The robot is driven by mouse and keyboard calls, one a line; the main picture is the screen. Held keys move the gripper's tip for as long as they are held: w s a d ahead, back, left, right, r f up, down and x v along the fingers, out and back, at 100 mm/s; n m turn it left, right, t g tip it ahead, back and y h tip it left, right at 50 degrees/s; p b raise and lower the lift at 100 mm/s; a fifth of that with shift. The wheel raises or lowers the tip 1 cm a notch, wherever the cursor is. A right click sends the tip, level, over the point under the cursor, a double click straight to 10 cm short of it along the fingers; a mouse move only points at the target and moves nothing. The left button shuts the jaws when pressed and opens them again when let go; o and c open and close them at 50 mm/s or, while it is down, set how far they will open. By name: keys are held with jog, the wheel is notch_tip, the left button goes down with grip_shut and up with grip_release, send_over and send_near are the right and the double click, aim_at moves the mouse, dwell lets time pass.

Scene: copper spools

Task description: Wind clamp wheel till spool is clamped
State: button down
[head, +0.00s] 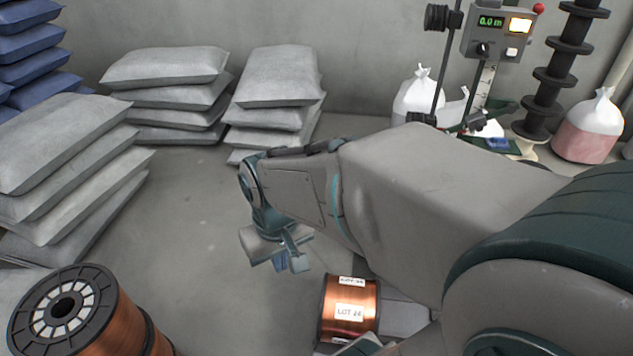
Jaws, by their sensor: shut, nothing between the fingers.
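A small copper spool (347,310) with white labels, one reading "LOT 24", stands at the bottom centre in the head view. My arm and the lower frame edge hide parts of what is around it. My gripper (290,263) is shut and empty, pointing down above and to the left of that spool, apart from it. A larger copper spool (130,325) with a black flange lies at the bottom left. I cannot make out a clamp wheel. A winding machine with a control box (497,35) and a lit green display stands at the back right.
Grey sacks (165,67) are stacked along the back wall and at the left (60,160). Blue sacks (28,45) stand at the far left. White bags (418,95) and a pink-and-white bag (590,130) sit at the back right. The middle floor is clear.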

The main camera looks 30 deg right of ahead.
jog(key=w+d+f+h+b, duration=0.3)
jog(key=w+d+f+h, duration=0.5)
jog(key=f, duration=0.5)
jog(key=w+d+f+h+b, duration=0.25)
jog(key=w+d+f, duration=0.35)
jog(key=d+f, duration=0.6)
jog(key=w+d+f+h+b, duration=0.2)
jog(key=w+d+f+h, duration=0.45)
jog(key=f, duration=0.85)
jog(key=s+d+f+b, duration=0.1)
jog(key=d+b, duration=0.4)
jog(key=d, duration=0.9)
jog(key=shift+f, duration=0.45)
jog(key=shift+s, duration=0.1)
